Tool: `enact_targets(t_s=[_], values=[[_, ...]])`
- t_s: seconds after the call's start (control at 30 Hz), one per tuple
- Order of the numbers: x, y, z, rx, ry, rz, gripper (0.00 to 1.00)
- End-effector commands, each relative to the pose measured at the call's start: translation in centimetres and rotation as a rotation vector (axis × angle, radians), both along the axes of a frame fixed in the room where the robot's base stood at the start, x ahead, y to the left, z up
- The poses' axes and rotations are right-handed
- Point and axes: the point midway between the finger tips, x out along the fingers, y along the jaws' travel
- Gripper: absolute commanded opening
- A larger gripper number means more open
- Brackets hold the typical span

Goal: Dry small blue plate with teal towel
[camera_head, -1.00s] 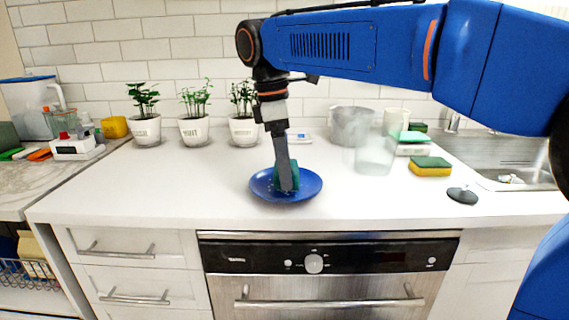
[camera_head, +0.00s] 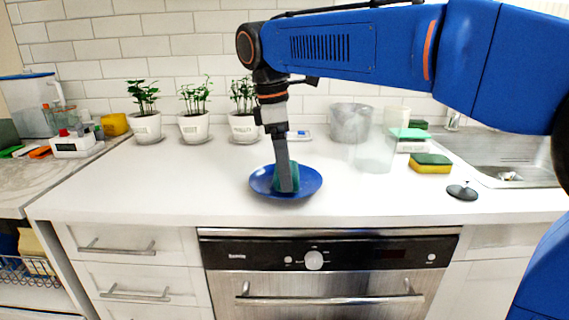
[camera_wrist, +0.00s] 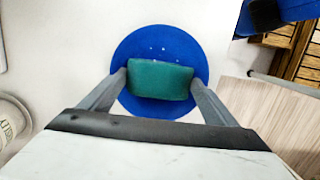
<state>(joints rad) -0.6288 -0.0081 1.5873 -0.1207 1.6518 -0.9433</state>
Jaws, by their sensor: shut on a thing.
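The small blue plate (camera_head: 262,185) lies on the white counter above the oven, and it also shows in the wrist view (camera_wrist: 160,42). My gripper (camera_head: 287,188) points down over the plate. In the wrist view my gripper (camera_wrist: 160,84) is shut on the folded teal towel (camera_wrist: 160,80), with one finger at each side of it. In the head view the towel (camera_head: 294,178) is partly hidden behind the finger and appears to touch the plate. A few small pale droplets show on the plate above the towel in the wrist view.
Several potted plants (camera_head: 194,127) stand along the back wall. A clear glass (camera_head: 374,150), a grey pot (camera_head: 350,124), a yellow-green sponge (camera_head: 430,163) and a dark stopper (camera_head: 462,192) are to the right, near the sink (camera_head: 505,150). The counter left of the plate is clear.

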Motion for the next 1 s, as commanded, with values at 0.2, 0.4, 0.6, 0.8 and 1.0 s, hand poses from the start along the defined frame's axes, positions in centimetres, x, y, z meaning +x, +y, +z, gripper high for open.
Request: enact_targets(t_s=[0.2,0.4,0.6,0.8,1.0], values=[[0.0,0.0,-0.3,0.000,0.000,0.000,0.64],[0.0,0.0,-0.5,0.000,0.000,0.000,0.64],[0.4,0.0,-0.4,0.000,0.000,0.000,0.64],[1.0,0.0,-0.3,0.000,-0.001,0.000,0.64],[1.8,0.0,-0.4,0.000,0.000,-0.001,0.64]])
